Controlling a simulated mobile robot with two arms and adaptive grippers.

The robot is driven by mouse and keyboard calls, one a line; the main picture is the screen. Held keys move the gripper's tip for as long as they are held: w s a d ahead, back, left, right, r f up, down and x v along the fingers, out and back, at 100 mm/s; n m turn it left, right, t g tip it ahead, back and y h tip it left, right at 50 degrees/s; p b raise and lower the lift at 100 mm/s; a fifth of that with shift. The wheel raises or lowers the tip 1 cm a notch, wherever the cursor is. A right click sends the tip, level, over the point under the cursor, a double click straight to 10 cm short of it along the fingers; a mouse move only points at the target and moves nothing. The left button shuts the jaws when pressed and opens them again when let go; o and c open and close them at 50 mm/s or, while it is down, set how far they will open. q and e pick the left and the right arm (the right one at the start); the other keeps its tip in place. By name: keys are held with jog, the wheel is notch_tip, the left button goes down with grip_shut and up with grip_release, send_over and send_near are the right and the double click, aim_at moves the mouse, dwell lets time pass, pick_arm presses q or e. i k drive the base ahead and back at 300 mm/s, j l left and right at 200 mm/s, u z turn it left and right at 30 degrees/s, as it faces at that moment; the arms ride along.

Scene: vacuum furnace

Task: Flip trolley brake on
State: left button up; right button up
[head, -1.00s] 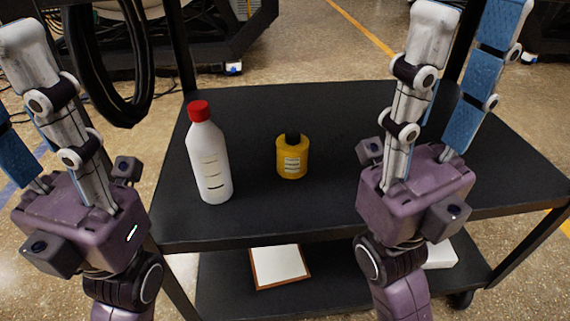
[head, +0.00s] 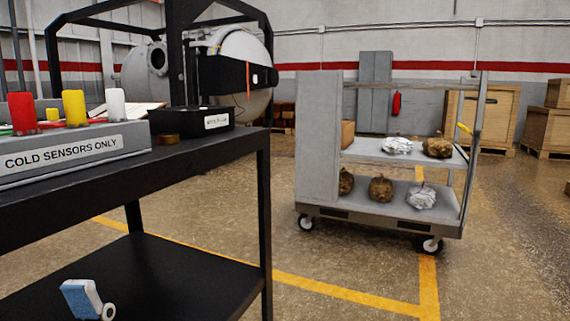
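A grey trolley (head: 320,140) with two shelves and a tall side panel stands on small casters in the head view, right of centre and some distance off. A small yellow lever-like piece (head: 465,128) sits on its right post; whether it is the brake, and its setting, I cannot tell. A front caster (head: 431,245) shows at the right, with no clear brake pedal. My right gripper is not in view.
Silver and brown lumps (head: 438,147) lie on the trolley's shelves. A black table (head: 210,146) close at the left carries a cold-sensor rack (head: 75,152) and a black box (head: 203,121). Wooden crates (head: 490,112) stand behind. The floor between table and trolley is clear.

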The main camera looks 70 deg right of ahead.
aim_at(464, 128)
jog(key=z, duration=3)
